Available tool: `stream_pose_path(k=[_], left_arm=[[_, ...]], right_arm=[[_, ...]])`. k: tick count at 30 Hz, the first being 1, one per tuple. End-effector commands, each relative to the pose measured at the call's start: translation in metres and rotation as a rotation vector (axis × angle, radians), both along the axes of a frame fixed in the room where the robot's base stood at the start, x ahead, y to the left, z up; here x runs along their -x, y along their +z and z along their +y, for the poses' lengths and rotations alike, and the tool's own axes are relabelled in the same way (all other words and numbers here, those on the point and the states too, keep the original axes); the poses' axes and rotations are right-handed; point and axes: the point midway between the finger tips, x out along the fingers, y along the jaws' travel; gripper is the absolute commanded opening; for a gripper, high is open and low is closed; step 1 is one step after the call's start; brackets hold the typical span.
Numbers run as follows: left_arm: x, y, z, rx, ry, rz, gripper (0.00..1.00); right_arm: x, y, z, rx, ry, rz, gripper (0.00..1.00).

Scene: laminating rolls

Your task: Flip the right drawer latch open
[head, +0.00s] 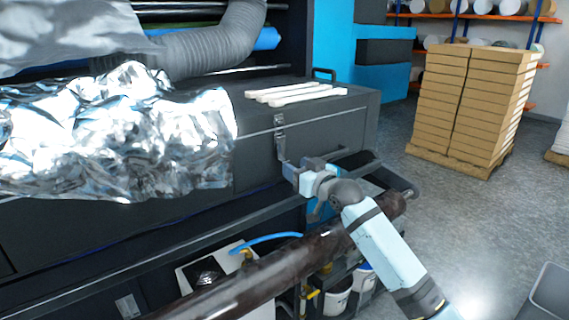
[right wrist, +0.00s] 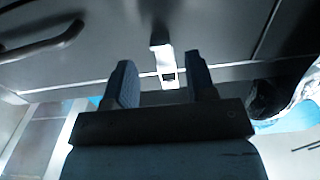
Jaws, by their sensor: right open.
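The drawer latch (head: 280,138) is a narrow metal clasp on the front face of the dark cabinet (head: 330,135), below its top edge. In the right wrist view the latch (right wrist: 164,62) shows as a pale strip between my fingers and beyond them. My right gripper (head: 290,168) is just below the latch's lower end, close to the cabinet front. I cannot tell whether the fingers touch the latch, or whether the latch is open. My left gripper is not in view.
Crumpled silver foil (head: 120,130) covers the cabinet's left side. Several white bars (head: 295,94) lie on top. A dark roll (head: 300,262) runs below my right arm. A curved handle (right wrist: 45,45) shows in the wrist view. Stacked boxes (head: 470,105) stand across open floor.

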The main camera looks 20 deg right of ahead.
Motion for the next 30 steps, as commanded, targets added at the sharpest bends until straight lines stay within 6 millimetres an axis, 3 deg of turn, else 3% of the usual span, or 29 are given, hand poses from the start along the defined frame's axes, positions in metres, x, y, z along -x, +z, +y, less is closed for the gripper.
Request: stream_pose_path(k=[9, 20, 21, 23, 27, 30], left_arm=[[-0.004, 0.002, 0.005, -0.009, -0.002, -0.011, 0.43], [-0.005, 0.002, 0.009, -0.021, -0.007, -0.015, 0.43], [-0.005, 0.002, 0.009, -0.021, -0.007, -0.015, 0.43], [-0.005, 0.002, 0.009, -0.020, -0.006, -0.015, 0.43], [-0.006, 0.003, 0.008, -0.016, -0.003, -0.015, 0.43], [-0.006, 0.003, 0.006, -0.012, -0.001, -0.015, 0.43]], right_arm=[[-0.044, 0.001, 0.016, 0.001, 0.000, 0.000, 0.51], [-0.052, 0.000, 0.019, 0.001, 0.000, 0.000, 0.51], [-0.052, 0.000, 0.019, 0.001, 0.000, 0.000, 0.49], [-0.052, 0.000, 0.019, 0.001, 0.000, 0.000, 0.35], [-0.052, 0.000, 0.019, 0.001, 0.000, 0.000, 0.03], [-0.052, 0.000, 0.019, 0.001, 0.000, 0.000, 0.02]])
